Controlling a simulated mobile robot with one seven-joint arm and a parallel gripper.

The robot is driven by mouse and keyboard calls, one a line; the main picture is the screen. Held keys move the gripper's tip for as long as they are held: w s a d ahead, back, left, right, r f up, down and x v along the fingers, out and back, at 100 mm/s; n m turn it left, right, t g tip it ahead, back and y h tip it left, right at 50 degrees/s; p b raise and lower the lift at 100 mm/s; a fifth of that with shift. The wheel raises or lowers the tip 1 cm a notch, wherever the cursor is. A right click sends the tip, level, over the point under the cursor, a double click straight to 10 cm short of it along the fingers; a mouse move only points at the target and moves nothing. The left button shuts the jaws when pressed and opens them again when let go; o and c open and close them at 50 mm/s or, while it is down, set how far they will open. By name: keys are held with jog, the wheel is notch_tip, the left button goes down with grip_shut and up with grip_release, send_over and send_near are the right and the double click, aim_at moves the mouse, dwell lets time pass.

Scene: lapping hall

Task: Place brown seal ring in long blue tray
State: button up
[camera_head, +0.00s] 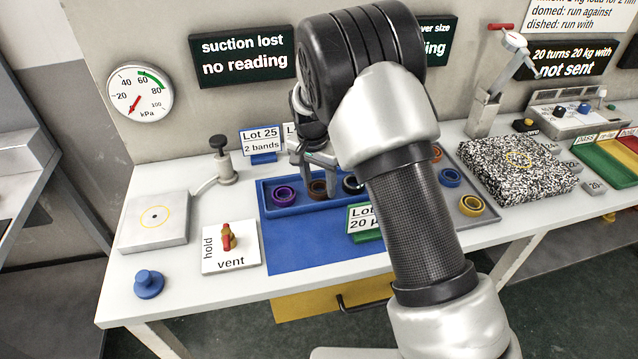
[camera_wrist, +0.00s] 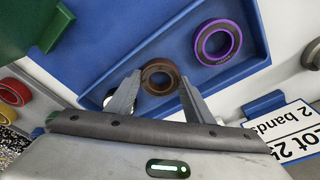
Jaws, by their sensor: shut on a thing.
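The brown seal ring (camera_wrist: 159,65) is between the two fingertips of my gripper (camera_wrist: 160,90) in the wrist view. My gripper is shut on it. In the head view the brown ring (camera_head: 318,192) shows at the long blue tray (camera_head: 264,195), below my gripper (camera_head: 318,172). I cannot tell whether it touches the tray floor. The tray also shows in the wrist view (camera_wrist: 140,22). A purple ring (camera_head: 284,196) lies in the tray left of the brown one. A dark ring (camera_head: 352,184) is to its right, partly hidden by my arm.
A blue mat (camera_head: 310,255) lies in front of the tray. A green-edged lot sign (camera_head: 360,217) stands close by, partly behind my arm. A blue ring (camera_head: 449,177) and a yellow ring (camera_head: 471,206) lie to the right. A vent valve (camera_head: 229,238) stands at the left.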

jog(key=shift+f, duration=0.1)
jog(key=o, duration=1.1)
jog(key=shift+c, duration=0.2)
